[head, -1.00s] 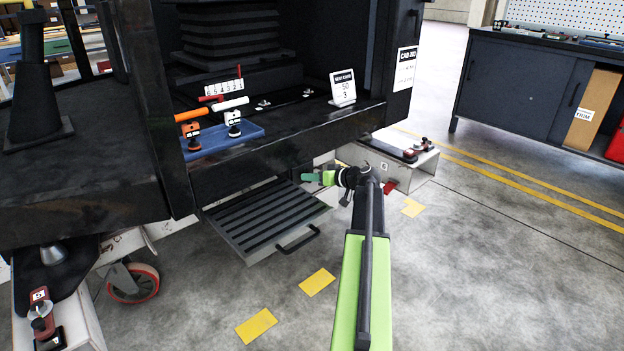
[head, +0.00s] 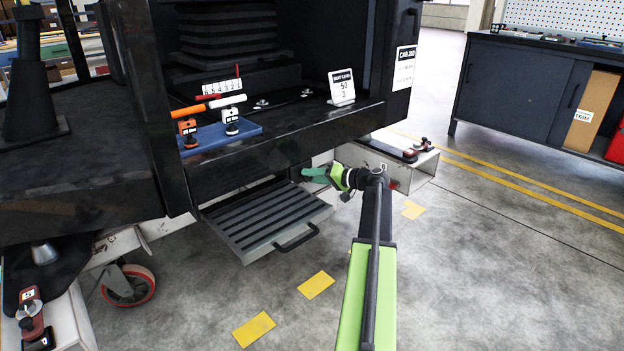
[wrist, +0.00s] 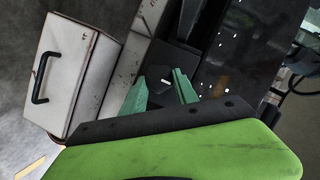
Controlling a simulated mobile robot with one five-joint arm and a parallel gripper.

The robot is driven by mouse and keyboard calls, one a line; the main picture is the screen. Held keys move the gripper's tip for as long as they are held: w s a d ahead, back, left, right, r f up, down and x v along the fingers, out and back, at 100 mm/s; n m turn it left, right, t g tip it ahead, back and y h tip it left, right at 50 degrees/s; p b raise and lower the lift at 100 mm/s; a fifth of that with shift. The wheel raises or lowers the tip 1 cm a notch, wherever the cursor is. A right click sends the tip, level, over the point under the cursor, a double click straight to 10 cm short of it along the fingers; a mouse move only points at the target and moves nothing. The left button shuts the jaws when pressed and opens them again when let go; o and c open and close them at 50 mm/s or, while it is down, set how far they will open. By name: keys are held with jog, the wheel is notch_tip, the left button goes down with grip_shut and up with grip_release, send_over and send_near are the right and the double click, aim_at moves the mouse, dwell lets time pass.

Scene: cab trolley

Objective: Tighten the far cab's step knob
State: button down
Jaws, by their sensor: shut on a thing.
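The cab step (head: 262,218) is a grey ribbed tread with a black handle, below the black cab's sill. In the wrist view a pale box-like part with a black handle (wrist: 40,78), seemingly the step, is at left. My gripper (head: 312,173) has green fingers and reaches left under the sill, by the step's back right corner. In the wrist view my gripper (wrist: 160,88) is shut on a dark piece between its fingers, seemingly the step knob (wrist: 162,84). The knob's shape is mostly hidden, and in the head view I cannot make it out.
The cab sill (head: 285,140) lies just above my gripper. A blue tray (head: 215,137) with orange and white handled tools sits on the cab floor. A pale trolley beam (head: 385,168) lies behind my wrist. A dark cabinet (head: 510,90) stands right; the floor between is open.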

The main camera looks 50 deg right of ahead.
dwell(0.4)
jog(key=c, duration=0.9)
grip_release()
jog(key=shift+c, duration=0.2)
jog(key=p+v, duration=0.4)
jog(key=v, duration=1.3)
jog(key=shift+s, duration=0.2)
jog(key=shift+r, duration=0.15)
